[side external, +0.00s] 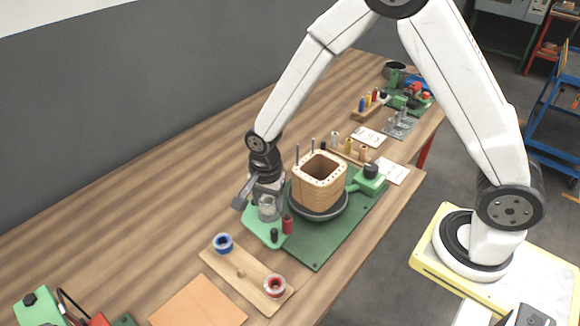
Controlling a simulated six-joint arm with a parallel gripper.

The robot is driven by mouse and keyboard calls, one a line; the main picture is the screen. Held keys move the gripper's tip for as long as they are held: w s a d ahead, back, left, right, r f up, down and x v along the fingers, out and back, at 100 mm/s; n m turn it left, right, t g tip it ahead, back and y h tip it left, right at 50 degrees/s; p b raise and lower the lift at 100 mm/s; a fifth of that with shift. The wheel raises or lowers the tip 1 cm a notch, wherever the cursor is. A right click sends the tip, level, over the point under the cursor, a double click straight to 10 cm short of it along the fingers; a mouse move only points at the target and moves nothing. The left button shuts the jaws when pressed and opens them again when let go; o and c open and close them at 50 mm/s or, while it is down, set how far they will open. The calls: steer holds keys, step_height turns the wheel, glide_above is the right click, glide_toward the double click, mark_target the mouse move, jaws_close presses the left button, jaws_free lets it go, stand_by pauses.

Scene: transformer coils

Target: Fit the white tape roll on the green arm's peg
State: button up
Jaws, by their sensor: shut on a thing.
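My gripper (266,197) points down at the left side of the coil stand and is shut on the white tape roll (268,209). The roll looks pale and is partly covered by the fingers. It is over the light green arm (262,233), which sticks out at the left of the dark green base plate (318,246). The arm's peg cannot be made out behind the roll and fingers. I cannot tell whether the roll is around the peg or above it.
A tan square coil (319,182) with upright rods stands close right of my gripper. A red spool (287,225) and a dark one (274,236) are beside the roll. A wooden board (240,268) in front carries a blue roll (223,243) and a red roll (274,286).

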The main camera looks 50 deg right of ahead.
steer(key=shift+f, duration=0.9)
stand_by(0.7)
steer(key=o, duration=1.3)
steer(key=shift+r, duration=0.1)
steer(key=shift+r, duration=2.4)
